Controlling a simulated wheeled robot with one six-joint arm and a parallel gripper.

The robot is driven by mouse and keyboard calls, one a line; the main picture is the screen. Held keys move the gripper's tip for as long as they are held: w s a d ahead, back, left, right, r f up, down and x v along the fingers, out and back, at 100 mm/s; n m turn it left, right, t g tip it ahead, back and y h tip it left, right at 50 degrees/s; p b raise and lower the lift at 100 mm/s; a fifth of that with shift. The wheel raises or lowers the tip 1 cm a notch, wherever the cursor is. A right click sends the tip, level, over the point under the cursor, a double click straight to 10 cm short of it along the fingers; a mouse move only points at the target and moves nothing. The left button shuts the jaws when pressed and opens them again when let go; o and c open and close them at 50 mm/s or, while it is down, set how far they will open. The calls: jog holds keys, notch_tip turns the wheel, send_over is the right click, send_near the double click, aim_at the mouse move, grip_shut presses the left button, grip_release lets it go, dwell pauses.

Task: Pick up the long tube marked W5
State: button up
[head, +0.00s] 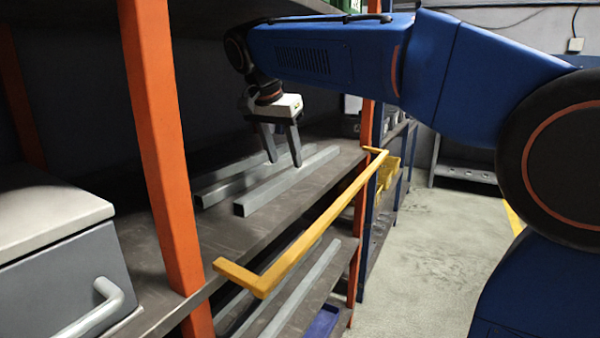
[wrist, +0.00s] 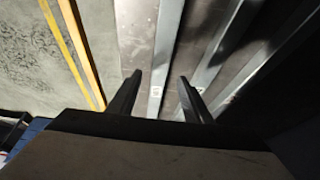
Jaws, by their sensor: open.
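Long grey square tubes lie side by side on the dark shelf board (head: 245,225). The front tube (head: 285,183) and a rear tube (head: 240,177) show in the head view. My gripper (head: 285,163) points down over them, open and empty. In the wrist view, the front tube (wrist: 165,45) runs between the fingertips of my gripper (wrist: 160,75). A second tube (wrist: 218,55) passes by the right finger. Small pale marks show on both tubes, but I cannot read W5 on either. The height of the fingertips above the tubes is hard to tell.
A yellow rail (head: 310,240) runs along the shelf front. An orange post (head: 160,140) and a grey box with a handle (head: 60,270) stand at left. An upper shelf is close above my arm. More tubes (head: 300,290) lie on the lower shelf. The aisle floor (head: 440,240) is clear.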

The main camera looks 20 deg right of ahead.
aim_at(300, 171)
jog(key=w+d, duration=0.3)
jog(key=shift+w+d, duration=0.2)
jog(key=shift+d, duration=0.1)
jog(key=shift+x, duration=2.65)
jog(key=shift+w+d+r, duration=0.15)
grip_shut()
